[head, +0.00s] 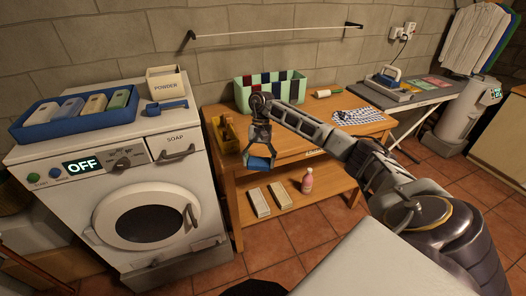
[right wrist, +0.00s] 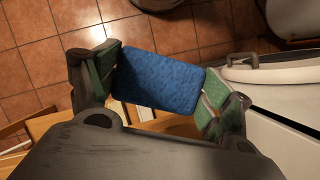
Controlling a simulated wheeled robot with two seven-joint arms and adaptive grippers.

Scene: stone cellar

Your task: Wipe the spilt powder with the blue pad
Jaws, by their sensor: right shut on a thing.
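The blue pad (right wrist: 155,80) is held between the green-lined fingers of my right gripper (right wrist: 158,84) in the right wrist view. In the head view my right gripper (head: 259,152) points down in front of the wooden table's front left corner, with the pad (head: 259,163) at its tips. The pad hangs in the air, touching no surface that I can see. A white box marked POWDER (head: 166,85) stands on the washing machine (head: 150,205), with a blue scoop (head: 167,108) in front of it. I cannot make out any spilt powder. My left gripper is not in view.
A blue tray (head: 75,127) of several containers sits on the washer. The wooden table (head: 315,139) holds a striped bin (head: 270,92) and a checked cloth (head: 358,118); its lower shelf holds a pink bottle (head: 307,181). An ironing board (head: 425,97) stands at the right.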

